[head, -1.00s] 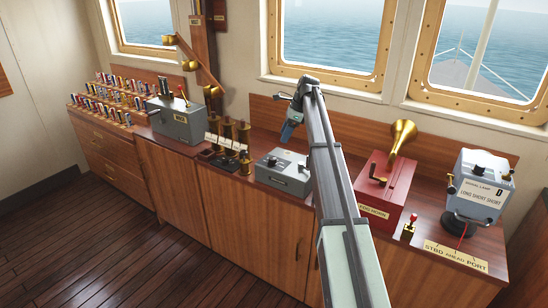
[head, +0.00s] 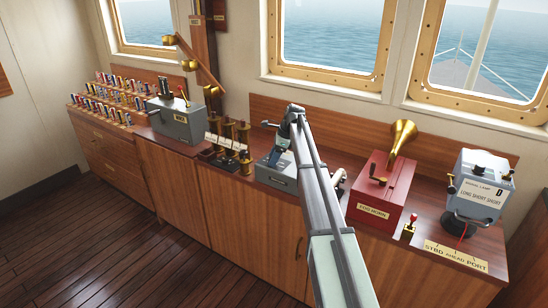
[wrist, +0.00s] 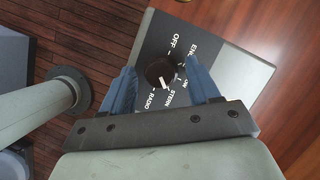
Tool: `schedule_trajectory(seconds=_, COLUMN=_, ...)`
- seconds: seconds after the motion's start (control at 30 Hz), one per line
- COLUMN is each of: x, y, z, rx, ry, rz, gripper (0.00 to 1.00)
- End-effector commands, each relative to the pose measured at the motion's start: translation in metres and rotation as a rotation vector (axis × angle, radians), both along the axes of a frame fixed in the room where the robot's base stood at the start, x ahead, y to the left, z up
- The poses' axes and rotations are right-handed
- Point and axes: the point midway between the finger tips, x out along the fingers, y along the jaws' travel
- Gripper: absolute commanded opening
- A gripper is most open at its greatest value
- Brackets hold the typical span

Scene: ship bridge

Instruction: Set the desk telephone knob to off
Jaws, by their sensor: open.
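The desk telephone is a grey box (head: 283,180) on the wooden counter, partly hidden by my arm in the head view. Its sloped face (wrist: 235,80) fills the middle of the wrist view. The round black knob (wrist: 158,70) has a white pointer mark on its lower side, facing the STERN and RADIO lettering. The OFF lettering (wrist: 175,42) is above the knob. My gripper (wrist: 162,80) is open, its blue fingers on the left and right of the knob with gaps visible. In the head view my gripper (head: 274,158) is over the box.
A red fog horn box (head: 383,187) and a signal lamp (head: 482,180) stand to the right. Brass-topped items (head: 228,145) and a grey lever box (head: 175,122) stand to the left. The wooden back panel rises behind.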

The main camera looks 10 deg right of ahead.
Motion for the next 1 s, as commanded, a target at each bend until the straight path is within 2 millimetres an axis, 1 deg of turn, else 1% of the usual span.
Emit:
schedule_trajectory(seconds=0.17, x=0.0000, y=0.0000, z=0.0000, rx=0.000, ry=0.000, rz=0.000, gripper=0.61)
schedule_trajectory(seconds=0.77, x=0.0000, y=0.0000, z=0.0003, rx=0.000, ry=0.000, rz=0.000, gripper=0.05)
schedule_trajectory(seconds=1.0, x=0.0007, y=-0.0002, z=0.0004, rx=0.000, ry=0.000, rz=0.022, gripper=0.05)
